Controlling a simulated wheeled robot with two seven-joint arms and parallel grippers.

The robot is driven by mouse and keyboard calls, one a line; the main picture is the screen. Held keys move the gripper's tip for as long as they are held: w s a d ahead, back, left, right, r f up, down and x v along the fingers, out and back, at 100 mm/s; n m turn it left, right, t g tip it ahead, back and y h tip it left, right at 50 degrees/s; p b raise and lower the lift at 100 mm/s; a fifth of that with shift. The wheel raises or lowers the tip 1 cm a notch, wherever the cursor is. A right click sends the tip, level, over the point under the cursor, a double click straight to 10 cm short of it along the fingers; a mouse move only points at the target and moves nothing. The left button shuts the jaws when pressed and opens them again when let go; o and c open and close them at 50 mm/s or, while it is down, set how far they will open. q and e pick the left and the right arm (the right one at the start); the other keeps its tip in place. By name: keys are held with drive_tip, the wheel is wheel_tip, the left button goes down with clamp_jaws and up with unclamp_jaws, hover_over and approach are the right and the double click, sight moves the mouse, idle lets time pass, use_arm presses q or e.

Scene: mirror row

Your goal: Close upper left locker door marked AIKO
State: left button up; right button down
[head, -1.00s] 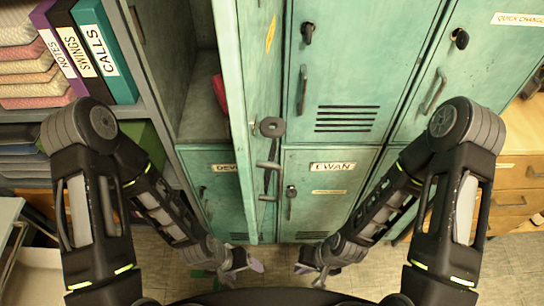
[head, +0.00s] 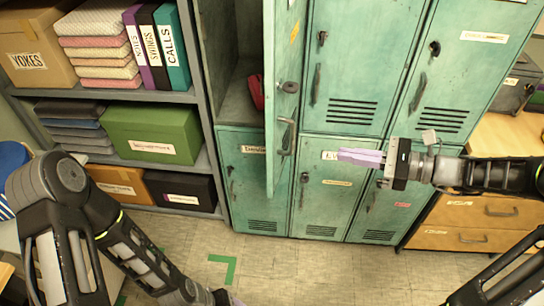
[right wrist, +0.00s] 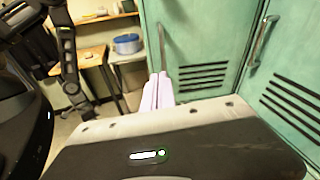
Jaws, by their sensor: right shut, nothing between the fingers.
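The upper left locker door (head: 285,90) stands open, swung out toward me and seen nearly edge-on in the head view. It has a yellow tag, a round lock and a handle; no name AIKO is readable. Its locker interior (head: 240,100) shows to its left, with a red thing (head: 257,92) inside. My right gripper (head: 342,156) is shut and empty, to the right of the open door and apart from it, in front of the lower middle locker's label. Its pale fingers also show in the right wrist view (right wrist: 157,92). My left gripper (head: 225,298) is only partly visible at the bottom edge.
The other upper doors (head: 352,70) and lower doors (head: 322,200) are shut. A shelf with binders, a green box (head: 150,133) and cartons stands left. A wooden drawer unit (head: 470,222) stands right. The floor (head: 290,270) in front is clear.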

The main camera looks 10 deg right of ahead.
drive_tip(key=r, duration=0.1)
drive_tip(key=r+y, duration=0.1)
drive_tip(key=s+a+r+y, duration=0.1)
drive_tip(key=shift+r+m, duration=0.3)
drive_tip(key=shift+r, duration=0.1)
drive_tip(key=shift+s, duration=0.1)
